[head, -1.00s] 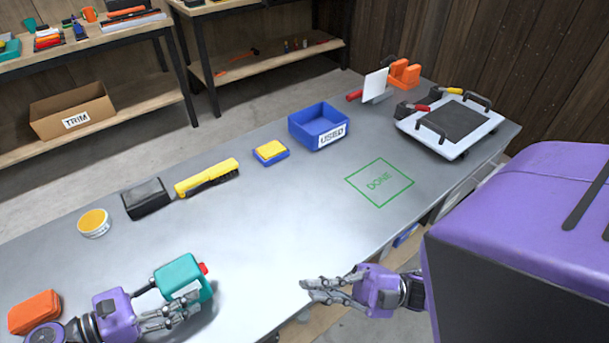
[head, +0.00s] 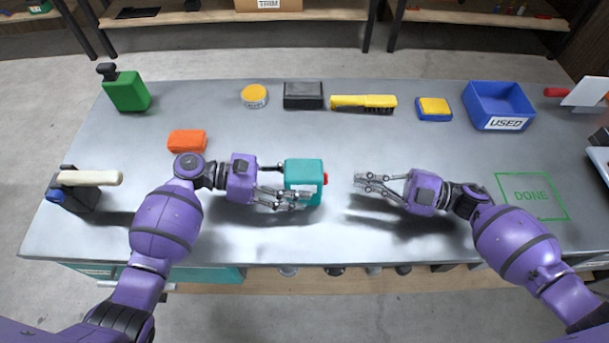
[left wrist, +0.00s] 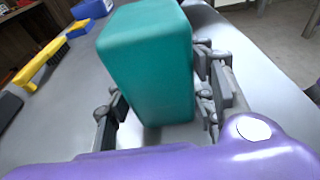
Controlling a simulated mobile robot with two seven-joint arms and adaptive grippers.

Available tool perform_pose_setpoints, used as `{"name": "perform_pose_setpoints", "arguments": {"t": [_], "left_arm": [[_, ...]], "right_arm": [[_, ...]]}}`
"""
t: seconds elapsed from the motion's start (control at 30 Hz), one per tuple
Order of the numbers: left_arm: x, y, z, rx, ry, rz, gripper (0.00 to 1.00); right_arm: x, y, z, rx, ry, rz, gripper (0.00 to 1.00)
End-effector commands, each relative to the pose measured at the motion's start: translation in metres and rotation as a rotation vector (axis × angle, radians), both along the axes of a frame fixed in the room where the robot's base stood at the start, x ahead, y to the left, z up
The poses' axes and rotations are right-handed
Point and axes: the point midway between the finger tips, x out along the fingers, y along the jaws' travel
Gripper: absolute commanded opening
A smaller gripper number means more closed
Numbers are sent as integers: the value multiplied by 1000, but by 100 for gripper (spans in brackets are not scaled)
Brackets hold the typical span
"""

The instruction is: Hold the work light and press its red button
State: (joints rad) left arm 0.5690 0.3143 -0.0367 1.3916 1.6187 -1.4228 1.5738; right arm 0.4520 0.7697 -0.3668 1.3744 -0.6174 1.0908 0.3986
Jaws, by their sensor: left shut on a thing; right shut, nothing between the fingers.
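The work light (head: 303,172) is a teal box, held above or at the grey table near its middle. Its red button (head: 326,179) is on its right end, facing my right gripper. My left gripper (head: 288,186) is shut on the work light, with fingers on two sides of it. In the left wrist view the work light (left wrist: 150,65) fills the middle between the fingers, and the button is hidden. My right gripper (head: 358,183) is shut and empty, to the right of the button, with a short gap between them.
An orange block (head: 187,141) lies behind my left arm. A green DONE square (head: 553,214) marks the table at right.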

Motion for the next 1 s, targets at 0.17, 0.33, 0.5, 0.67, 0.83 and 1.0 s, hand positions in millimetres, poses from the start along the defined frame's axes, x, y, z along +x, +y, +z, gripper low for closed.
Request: {"name": "perform_pose_setpoints", "arguments": {"t": [0.17,0.33,0.5,0.67,0.83,1.0], "left_arm": [[0,0,0,0,0,0,25],[0,0,0,0,0,0,25],[0,0,0,0,0,0,25],[0,0,0,0,0,0,25],[0,0,0,0,0,0,25],[0,0,0,0,0,0,25]], "right_arm": [[0,22,1,3,-1,1,0],[0,36,0,2,-1,1,0],[0,40,1,1,-1,0,0],[0,40,1,1,-1,0,0],[0,40,1,1,-1,0,0],[0,40,1,1,-1,0,0]]}}
